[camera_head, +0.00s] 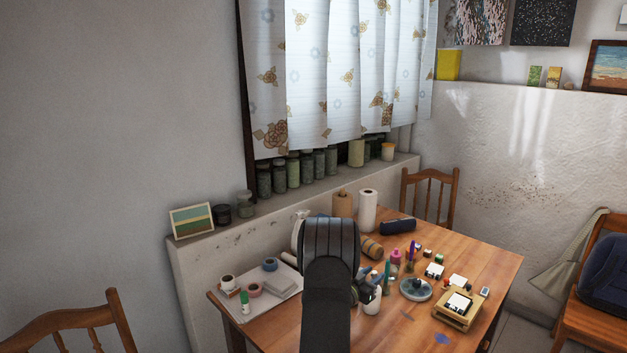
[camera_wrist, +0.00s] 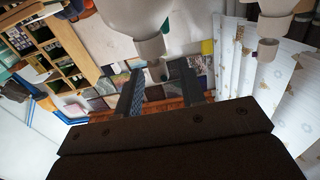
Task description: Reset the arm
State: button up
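My gripper (camera_wrist: 160,75) shows in the wrist view with its two dark fingers spread apart and nothing between them. It points away from the table, toward the room. Behind the fingers are pictures or books, blurred and tilted. In the head view my dark arm rises from the bottom edge in front of the wooden table (camera_head: 480,265). I cannot make out the fingers there. The arm hides part of the tabletop and some of the things on it.
A white tray (camera_head: 283,308) with tape rolls lies left of my arm. Paper rolls (camera_head: 368,211), a blue dish (camera_head: 416,289) and a yellowish block (camera_head: 447,314) stand on the table. Jars (camera_head: 293,170) line the ledge. White rounded fixtures (camera_wrist: 135,15) and shelves (camera_wrist: 60,55) show in the wrist view.

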jog(key=shift+w+d+f, duration=0.35)
jog(key=shift+w+d, duration=0.1)
jog(key=shift+d, duration=0.05)
jog(key=shift+r, duration=2.05)
